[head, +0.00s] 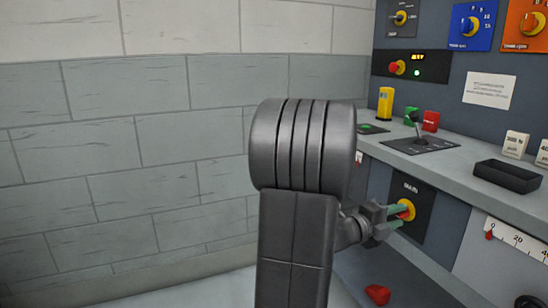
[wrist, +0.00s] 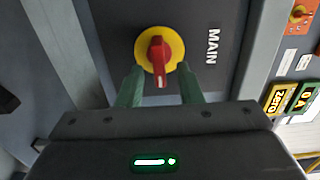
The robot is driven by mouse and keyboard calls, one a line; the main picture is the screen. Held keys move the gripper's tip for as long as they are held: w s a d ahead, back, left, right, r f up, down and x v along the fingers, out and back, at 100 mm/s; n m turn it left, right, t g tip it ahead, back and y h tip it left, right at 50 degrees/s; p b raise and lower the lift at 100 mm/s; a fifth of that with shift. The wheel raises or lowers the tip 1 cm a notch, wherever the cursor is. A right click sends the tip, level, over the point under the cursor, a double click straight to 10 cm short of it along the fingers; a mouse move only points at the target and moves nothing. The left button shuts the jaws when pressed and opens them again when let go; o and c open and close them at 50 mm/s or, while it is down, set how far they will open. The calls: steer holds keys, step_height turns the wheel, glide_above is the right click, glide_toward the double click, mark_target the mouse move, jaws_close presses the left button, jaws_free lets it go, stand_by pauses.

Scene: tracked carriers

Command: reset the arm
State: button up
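My gripper (head: 402,215) is at the MAIN switch on the lower front panel, right of my dark arm in the head view. In the wrist view its two green fingers (wrist: 160,72) stand apart, with a gap between them. The red handle of the MAIN rotary switch (wrist: 158,58) shows between and just beyond the fingertips, on a yellow disc. The handle points toward the gripper's body in the wrist view. I see gaps between the fingers and the handle; how far the tips reach over it is hard to tell. My arm hides part of the left of the console.
The grey console ledge (head: 455,165) carries a black tray (head: 507,176), a lever plate (head: 419,145) and several coloured blocks. A red piece (head: 377,294) lies below the switch. A ruler scale (head: 520,242) is at right. The block wall (head: 120,150) on the left has clear space before it.

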steer(key=shift+a, duration=0.15)
steer(key=p+v, duration=0.3)
steer(key=v, duration=1)
steer(key=b+x, duration=0.3)
steer(key=x, duration=1)
steer(key=shift+d, duration=0.25)
steer(key=n, duration=0.4)
steer(key=shift+a+r+n, duration=0.15)
steer(key=shift+r+n, duration=0.15)
steer(key=shift+n, duration=0.1)
steer(key=n+p, duration=0.1)
steer(key=n, duration=0.1)
steer(key=n+p, duration=0.1)
steer(key=n, duration=0.1)
steer(key=shift+w+r+p, duration=0.15)
steer(key=shift+w+p, duration=0.05)
steer(key=shift+p, duration=0.1)
steer(key=shift+a, duration=0.15)
